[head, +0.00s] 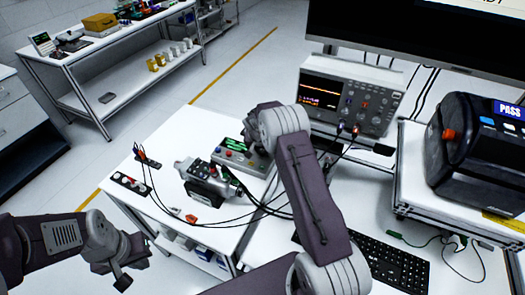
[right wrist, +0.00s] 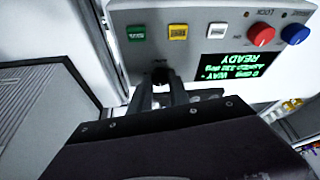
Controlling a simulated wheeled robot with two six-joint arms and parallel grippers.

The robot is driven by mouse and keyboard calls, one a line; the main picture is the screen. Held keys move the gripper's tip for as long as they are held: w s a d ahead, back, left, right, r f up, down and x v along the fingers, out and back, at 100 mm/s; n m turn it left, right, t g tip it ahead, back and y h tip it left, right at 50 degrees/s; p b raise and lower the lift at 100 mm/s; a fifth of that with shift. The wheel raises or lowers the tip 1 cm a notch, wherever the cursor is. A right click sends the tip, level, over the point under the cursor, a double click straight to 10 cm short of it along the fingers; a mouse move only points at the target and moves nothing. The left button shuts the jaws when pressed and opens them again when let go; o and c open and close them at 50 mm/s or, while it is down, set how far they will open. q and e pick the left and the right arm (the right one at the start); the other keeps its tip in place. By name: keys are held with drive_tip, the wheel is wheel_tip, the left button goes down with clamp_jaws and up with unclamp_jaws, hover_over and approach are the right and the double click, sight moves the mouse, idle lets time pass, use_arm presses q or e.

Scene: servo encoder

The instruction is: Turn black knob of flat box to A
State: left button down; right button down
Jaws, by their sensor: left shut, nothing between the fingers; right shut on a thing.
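The flat box (head: 228,158) is a grey panel on the white table in the head view, partly behind my right arm. In the right wrist view the flat box (right wrist: 128,60) shows green, yellow and white buttons, a red knob (right wrist: 261,36), a blue knob (right wrist: 295,34) and a lit green display (right wrist: 232,66). The black knob (right wrist: 161,74) is below the yellow button in that view. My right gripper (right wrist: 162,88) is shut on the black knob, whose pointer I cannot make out. My left gripper (head: 122,280) is shut and empty at lower left, away from the box.
A grey motor-like device (head: 205,185) with cables stands just left of the flat box. An oscilloscope (head: 350,97) is behind it, and a keyboard (head: 385,265) lies at right. A black PASS machine (head: 478,140) stands on a raised shelf.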

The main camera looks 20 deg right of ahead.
drive_tip(key=shift+r, duration=0.1)
drive_tip(key=c, duration=1.2)
unclamp_jaws()
drive_tip(key=shift+c, duration=0.2)
drive_tip(key=b+v, duration=0.2)
drive_tip(key=v, duration=0.7)
